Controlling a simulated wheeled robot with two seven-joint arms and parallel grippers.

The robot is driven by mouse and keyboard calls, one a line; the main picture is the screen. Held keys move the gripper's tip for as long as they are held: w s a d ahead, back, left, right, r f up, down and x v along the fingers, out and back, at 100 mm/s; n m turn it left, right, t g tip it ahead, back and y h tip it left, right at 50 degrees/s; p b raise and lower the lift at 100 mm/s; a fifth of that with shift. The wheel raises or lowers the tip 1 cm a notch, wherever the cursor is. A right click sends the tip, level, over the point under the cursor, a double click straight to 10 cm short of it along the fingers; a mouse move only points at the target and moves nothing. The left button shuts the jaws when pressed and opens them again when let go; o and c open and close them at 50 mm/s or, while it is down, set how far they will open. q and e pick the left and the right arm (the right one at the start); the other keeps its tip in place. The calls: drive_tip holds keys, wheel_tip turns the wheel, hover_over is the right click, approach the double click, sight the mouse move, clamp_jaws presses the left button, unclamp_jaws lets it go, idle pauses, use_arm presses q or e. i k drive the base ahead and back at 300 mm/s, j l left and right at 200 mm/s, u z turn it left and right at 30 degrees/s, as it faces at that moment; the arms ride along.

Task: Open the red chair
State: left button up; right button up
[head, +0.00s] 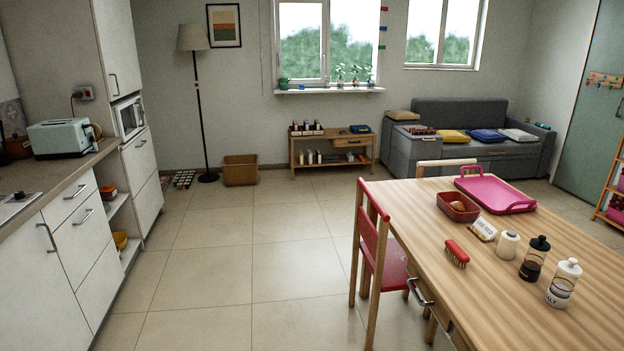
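The red chair (385,262) stands upright at the left side of the wooden table in the head view. It has a wooden frame, a red seat and red back slats. Its backrest faces left, and its seat is partly under the table edge. Part of its far side is hidden by the table. Neither of my grippers shows in the head view.
The wooden table (560,235) holds a pink tray (496,190), a red basket (457,207), a brush (456,253) and bottles (534,258). A metal drawer handle (420,292) is beside the chair. Open tiled floor (250,260) lies left of the chair, up to the kitchen counter (60,180).

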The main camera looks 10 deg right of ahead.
sight(387, 261)
drive_tip(key=i+j+z, duration=0.15)
drive_tip(key=i+z, duration=0.25)
drive_tip(key=i, duration=0.15)
drive_tip(key=i+j+z, duration=0.3)
drive_tip(key=i+z, duration=0.15)
drive_tip(key=i+j+z, duration=0.85)
drive_tip(key=j, duration=0.3)
